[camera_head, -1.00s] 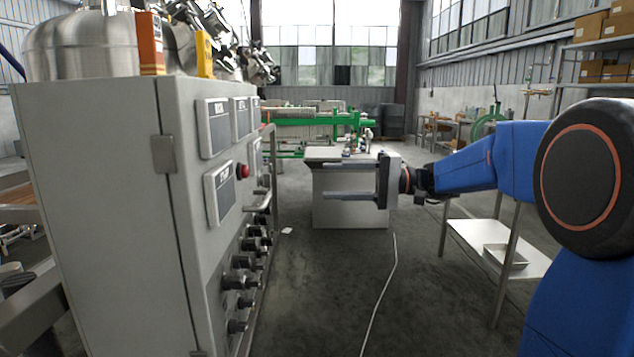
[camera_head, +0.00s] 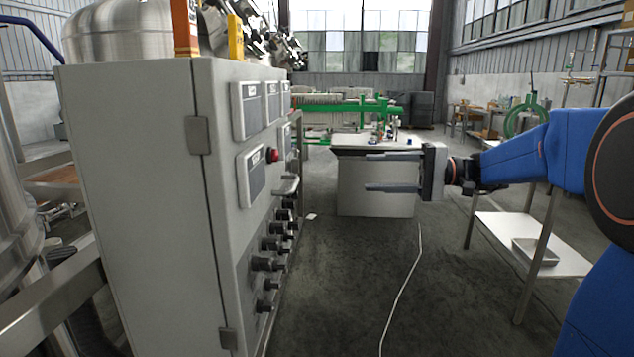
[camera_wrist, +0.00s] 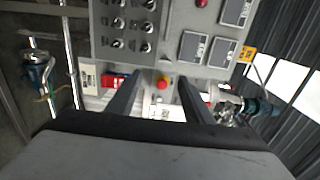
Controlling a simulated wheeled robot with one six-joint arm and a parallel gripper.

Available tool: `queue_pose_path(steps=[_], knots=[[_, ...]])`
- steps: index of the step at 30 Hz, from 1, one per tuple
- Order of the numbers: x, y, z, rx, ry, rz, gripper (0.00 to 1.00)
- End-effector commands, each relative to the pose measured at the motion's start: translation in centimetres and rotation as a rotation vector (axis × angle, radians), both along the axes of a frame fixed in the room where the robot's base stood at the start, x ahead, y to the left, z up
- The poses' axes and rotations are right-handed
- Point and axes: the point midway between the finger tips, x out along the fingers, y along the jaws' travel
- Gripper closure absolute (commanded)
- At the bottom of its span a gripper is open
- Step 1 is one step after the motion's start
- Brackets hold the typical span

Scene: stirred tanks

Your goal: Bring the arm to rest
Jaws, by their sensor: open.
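My gripper (camera_head: 394,172) is at the end of my blue arm, right of centre in the head view. Its two dark fingers point left, one above the other, with a clear gap between them. It is open and nothing is between the fingers. In the wrist view the two fingers (camera_wrist: 155,95) stand apart. Beyond them is the grey control cabinet (camera_head: 135,190) with its knobs and panels; the fingers do not touch it.
A red button (camera_head: 272,155) and several black knobs are on the cabinet's face. A grey bench (camera_head: 375,190) stands behind my gripper. A metal side table (camera_head: 515,240) with a tray stands at right. A white cable (camera_head: 405,275) lies on open floor.

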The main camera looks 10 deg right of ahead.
Motion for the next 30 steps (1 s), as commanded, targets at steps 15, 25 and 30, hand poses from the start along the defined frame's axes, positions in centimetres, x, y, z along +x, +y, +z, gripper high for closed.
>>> queue_pose_path(steps=[15, 25, 30], knots=[[-15.7, 5.0, -12.8, -0.636, 0.142, 0.015, 0.53], [-24.2, 1.1, -20.6, -1.065, 0.076, -0.044, 0.53], [-27.3, -2.1, -23.5, -1.269, -0.011, -0.091, 0.53]])
